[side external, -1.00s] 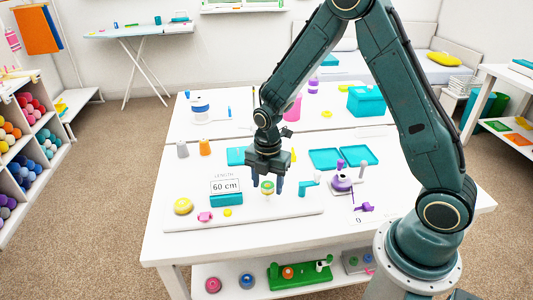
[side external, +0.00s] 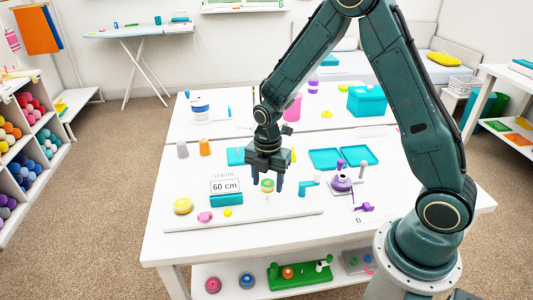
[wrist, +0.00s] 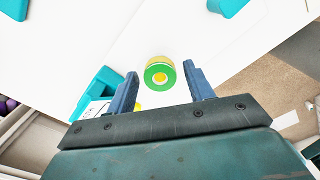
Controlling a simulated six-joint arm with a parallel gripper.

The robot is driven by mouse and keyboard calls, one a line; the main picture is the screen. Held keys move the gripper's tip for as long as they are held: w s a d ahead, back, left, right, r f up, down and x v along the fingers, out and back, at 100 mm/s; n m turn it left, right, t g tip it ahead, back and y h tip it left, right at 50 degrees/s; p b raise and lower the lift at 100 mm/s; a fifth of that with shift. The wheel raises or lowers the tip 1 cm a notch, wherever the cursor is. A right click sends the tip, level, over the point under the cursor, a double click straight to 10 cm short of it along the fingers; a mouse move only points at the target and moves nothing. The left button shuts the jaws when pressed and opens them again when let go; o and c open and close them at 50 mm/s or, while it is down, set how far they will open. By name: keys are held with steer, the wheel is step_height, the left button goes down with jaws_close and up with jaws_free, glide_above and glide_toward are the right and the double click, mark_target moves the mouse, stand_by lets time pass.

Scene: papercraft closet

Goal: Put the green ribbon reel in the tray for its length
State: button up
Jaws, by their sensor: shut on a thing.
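The green ribbon reel (side external: 267,187), with a green face, yellow centre and yellowish side, is at my gripper's fingertips above the white board. It also shows in the wrist view (wrist: 160,74). My gripper (side external: 267,182) points down and is shut on the reel, though the wrist view seems to show small gaps beside it. Two flat teal trays, a left one (side external: 325,159) and a right one (side external: 359,155), lie right of my gripper. Another teal piece (side external: 236,156) is partly hidden behind it. A "LENGTH 60 cm" sign (side external: 226,186) stands in a teal holder left of the reel.
A teal box (side external: 366,101) is farther back. The table's front right is mostly clear.

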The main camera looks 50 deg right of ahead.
steer(key=shift+r, duration=1.5)
steer(key=shift+r, duration=0.1)
steer(key=shift+r, duration=1.4)
steer(key=shift+r, duration=1.5)
steer(key=shift+r, duration=0.15)
steer(key=shift+r, duration=1.35)
